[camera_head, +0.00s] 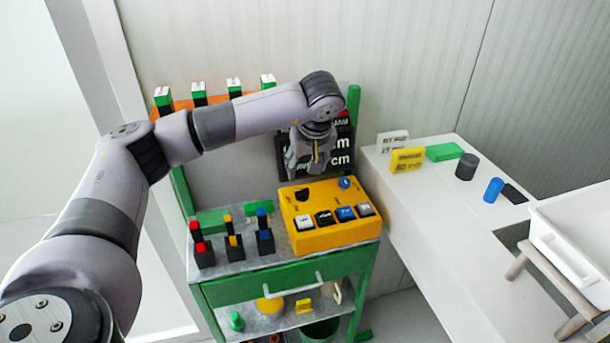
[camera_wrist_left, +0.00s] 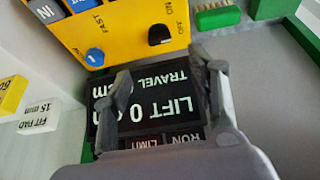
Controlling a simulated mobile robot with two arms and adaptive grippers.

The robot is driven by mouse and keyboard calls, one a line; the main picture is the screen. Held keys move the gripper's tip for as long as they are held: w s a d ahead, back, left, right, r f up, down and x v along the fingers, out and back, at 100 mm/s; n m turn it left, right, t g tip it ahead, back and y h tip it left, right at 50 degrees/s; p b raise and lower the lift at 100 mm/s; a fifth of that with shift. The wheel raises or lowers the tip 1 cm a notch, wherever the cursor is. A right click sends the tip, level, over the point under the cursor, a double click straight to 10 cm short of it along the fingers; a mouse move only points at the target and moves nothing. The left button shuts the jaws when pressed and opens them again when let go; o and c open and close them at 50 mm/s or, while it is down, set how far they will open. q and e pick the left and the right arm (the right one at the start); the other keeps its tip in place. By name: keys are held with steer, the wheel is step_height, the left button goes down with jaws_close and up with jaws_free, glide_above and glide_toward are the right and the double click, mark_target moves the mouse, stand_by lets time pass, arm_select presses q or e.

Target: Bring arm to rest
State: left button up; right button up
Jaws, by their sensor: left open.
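My left arm comes in from the left and reaches over the green workbench (camera_head: 240,291). My left gripper (camera_head: 305,165) hangs fingers down in front of the black display (camera_head: 343,150), above the back of the yellow control box (camera_head: 323,238). In the left wrist view my left gripper (camera_wrist_left: 160,75) has its two fingers apart with nothing between them. Behind them the display (camera_wrist_left: 150,110) reads "LIFT 0 cm" and "TRAVEL", upside down. The control box (camera_wrist_left: 125,25) shows at the top with a blue knob and a black knob. My right gripper does not show.
Three black switch blocks (camera_head: 235,246) with red, yellow and blue levers stand left of the box. A white table (camera_head: 440,250) at right holds a yellow block (camera_head: 407,160), a green block (camera_head: 444,152), cylinders and a white tray (camera_head: 575,250). Bench shelves hold small parts.

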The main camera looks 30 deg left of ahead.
arm_select(q)
steer(key=shift+s+d+r, duration=0.15)
steer(key=shift+r, duration=0.3)
